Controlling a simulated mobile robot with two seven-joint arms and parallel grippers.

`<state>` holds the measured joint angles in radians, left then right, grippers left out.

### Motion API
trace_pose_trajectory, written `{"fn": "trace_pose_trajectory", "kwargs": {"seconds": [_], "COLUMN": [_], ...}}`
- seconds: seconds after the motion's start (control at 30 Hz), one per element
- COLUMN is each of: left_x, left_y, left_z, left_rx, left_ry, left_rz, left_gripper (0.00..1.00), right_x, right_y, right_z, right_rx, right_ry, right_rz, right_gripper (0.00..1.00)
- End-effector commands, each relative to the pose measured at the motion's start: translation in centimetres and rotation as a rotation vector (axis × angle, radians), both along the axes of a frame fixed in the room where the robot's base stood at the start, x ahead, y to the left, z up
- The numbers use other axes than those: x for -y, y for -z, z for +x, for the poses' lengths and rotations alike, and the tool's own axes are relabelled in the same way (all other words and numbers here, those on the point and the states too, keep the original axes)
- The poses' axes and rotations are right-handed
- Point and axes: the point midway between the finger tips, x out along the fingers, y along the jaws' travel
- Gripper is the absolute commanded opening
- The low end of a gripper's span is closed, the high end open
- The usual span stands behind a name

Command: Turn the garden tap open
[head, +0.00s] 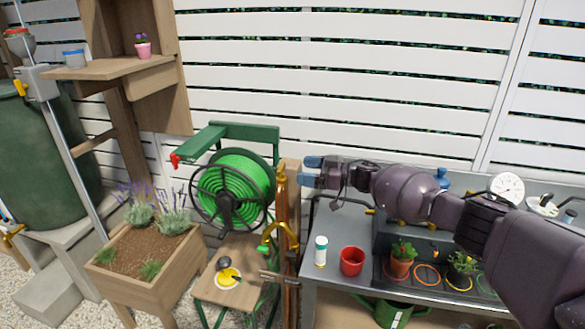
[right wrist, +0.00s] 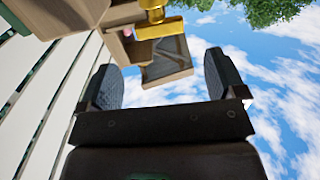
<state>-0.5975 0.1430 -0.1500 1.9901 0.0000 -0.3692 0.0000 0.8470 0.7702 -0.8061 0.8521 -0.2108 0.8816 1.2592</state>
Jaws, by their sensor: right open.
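A wooden post (head: 293,200) stands just left of the workbench. Brass tap fittings (head: 281,178) show at its upper part, and a curved brass spout (head: 291,232) shows lower down. My right gripper (head: 311,171) is open and empty, just right of the post's top, pointing left at the upper brass part. In the right wrist view a brass piece (right wrist: 160,27) lies ahead, beyond the fingertips and near the top edge, apart from both fingers. I cannot tell how far the tap handle is turned. My left gripper is not in view.
A green hose reel (head: 240,185) stands left of the post, with a wooden planter (head: 150,262) further left. The metal workbench (head: 335,240) on the right holds a red cup (head: 352,261), a white bottle (head: 321,250) and potted plants. A white slatted fence (head: 350,90) stands behind.

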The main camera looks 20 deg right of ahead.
Motion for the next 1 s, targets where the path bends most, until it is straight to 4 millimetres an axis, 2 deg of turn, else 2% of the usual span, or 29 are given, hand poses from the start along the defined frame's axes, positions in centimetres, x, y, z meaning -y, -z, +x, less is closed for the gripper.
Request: {"fn": "trace_pose_trajectory", "kwargs": {"seconds": [0.1,0.3,1.0], "left_x": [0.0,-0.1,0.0], "left_y": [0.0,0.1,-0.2], "left_z": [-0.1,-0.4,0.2], "left_rx": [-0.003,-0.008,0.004], "left_ry": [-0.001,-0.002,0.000], "left_rz": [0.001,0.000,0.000], "left_gripper": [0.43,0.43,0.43], "right_x": [1.6,3.0,3.3], "right_y": [0.0,0.0,0.0], "right_z": [-1.1,-2.0,-2.2], "right_rx": [0.000,0.001,0.000], "right_ry": [0.000,-0.001,-0.001], "right_rz": [0.000,0.001,0.000], "right_gripper": [0.89,0.89,0.89]}}
